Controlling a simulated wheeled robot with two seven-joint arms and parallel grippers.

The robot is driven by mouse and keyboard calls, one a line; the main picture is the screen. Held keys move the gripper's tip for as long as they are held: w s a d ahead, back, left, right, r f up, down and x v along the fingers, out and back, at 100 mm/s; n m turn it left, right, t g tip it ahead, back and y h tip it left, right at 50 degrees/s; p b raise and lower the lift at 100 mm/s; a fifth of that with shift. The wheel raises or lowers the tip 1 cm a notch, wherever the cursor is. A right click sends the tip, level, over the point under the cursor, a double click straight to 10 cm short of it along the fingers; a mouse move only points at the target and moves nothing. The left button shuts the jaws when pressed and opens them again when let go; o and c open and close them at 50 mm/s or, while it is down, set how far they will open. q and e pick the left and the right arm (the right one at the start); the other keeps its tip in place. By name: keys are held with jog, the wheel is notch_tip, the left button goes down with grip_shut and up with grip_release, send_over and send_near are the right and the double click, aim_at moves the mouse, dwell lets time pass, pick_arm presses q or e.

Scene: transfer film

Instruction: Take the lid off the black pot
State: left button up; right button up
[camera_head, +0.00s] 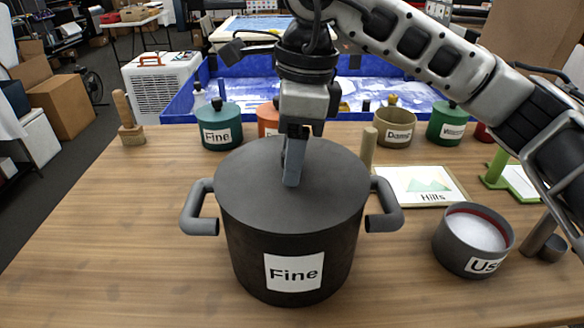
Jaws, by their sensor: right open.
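The black pot (240,255) stands upright on the wooden table, with a white label reading "Fine" and a handle on each side. Its flat dark lid (250,190) covers the top. My right gripper (292,180) points down over the middle of the lid, its arm coming in from the upper right. Its fingers hide the centre of the lid, so no knob shows. I cannot tell whether the fingertips touch the lid. My left gripper is not in view.
A grey bowl of white powder (475,232) stands at the right. A "Hills" picture (425,187) lies behind it. Lidded pots, one teal (219,125) and one green (447,123), stand along the back near a blue tray (178,106).

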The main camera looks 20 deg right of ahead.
jog(key=shift+f, duration=0.2)
jog(key=c, duration=1)
jog(key=shift+r, duration=0.1)
jog(key=shift+c, duration=0.2)
